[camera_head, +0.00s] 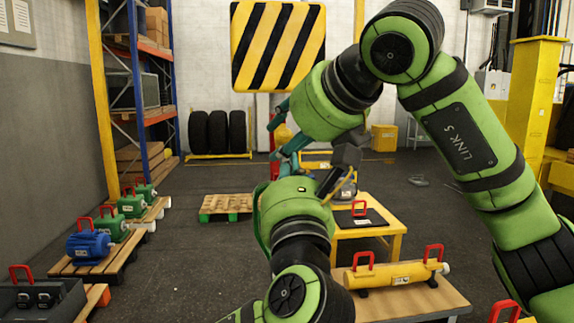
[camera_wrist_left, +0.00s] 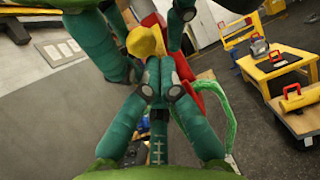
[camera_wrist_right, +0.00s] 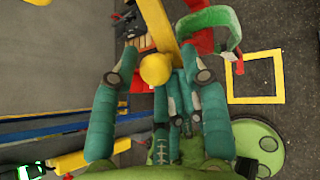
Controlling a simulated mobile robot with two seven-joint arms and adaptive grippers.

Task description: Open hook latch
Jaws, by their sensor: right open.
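The red hook shows in the right wrist view (camera_wrist_right: 196,40) and, partly covered, in the left wrist view (camera_wrist_left: 188,78). A rounded yellow part (camera_wrist_right: 155,68) is beside it; I cannot clearly make out the latch. A green loop (camera_wrist_right: 222,16) is by the hook and hangs down at the right in the left wrist view (camera_wrist_left: 234,110). My left gripper (camera_wrist_left: 160,86) has its fingers closed together in front of the red part; whether something is pinched between them is hidden. My right gripper (camera_wrist_right: 160,92) is open, its fingers spread around the yellow part and teal fingers.
A yellow table (camera_head: 362,228) and a low board bearing a yellow cylinder (camera_head: 396,275) stand at the front right. Pallets with motors (camera_head: 88,245) line the left wall.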

